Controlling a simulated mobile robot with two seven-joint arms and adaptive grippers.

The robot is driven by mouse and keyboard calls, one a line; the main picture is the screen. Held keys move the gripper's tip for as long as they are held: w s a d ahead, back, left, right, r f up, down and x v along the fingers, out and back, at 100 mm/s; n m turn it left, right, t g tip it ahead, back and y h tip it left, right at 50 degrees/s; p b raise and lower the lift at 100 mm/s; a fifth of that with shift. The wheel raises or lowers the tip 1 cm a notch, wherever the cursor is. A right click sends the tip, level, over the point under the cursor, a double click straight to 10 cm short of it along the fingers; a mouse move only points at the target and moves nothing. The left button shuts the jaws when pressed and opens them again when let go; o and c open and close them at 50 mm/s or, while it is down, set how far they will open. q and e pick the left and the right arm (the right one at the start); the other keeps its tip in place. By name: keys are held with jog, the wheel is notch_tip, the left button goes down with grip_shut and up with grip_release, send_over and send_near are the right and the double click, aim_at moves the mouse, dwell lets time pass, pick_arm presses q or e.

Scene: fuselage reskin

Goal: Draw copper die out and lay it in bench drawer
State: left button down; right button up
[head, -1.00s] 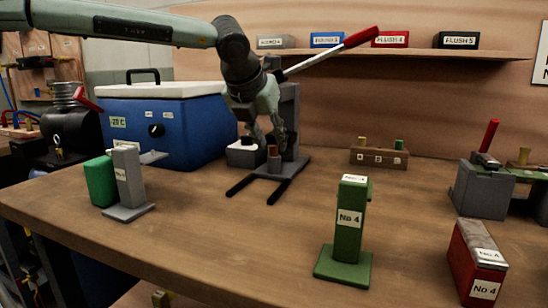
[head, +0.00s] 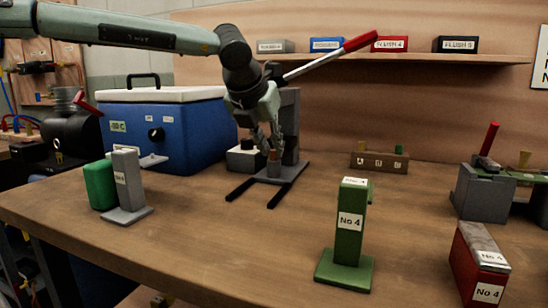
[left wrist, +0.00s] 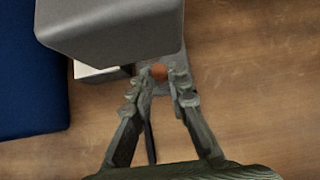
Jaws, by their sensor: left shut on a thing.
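The copper die (head: 273,155) is a small reddish-brown cylinder at the grey arbor press (head: 290,120), above its base plate. My left gripper (head: 270,143) reaches down in front of the press column with its fingers closed around the die's upper part. In the left wrist view the die's round copper end (left wrist: 158,72) shows between the fingertips (left wrist: 160,82), partly under the grey press head. I cannot tell whether the die still touches its seat. I cannot clearly make out the bench drawer; a wooden surface with a small brass piece (head: 160,300) shows below the bench's front edge. My right gripper is out of view.
A blue cooler (head: 165,130) stands left of the press, whose red-handled lever (head: 330,57) slopes up right. A green No 4 stand (head: 348,225), a red No 4 block (head: 480,265) and a grey stand (head: 128,190) are on the bench (head: 230,255). The front middle is clear.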

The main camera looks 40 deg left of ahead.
pick_arm(q)
jog(key=shift+r+p, duration=0.4)
jog(key=shift+r, duration=0.65)
notch_tip(320, 180, up, 3)
jog(key=shift+p, duration=0.4)
dwell(0.5)
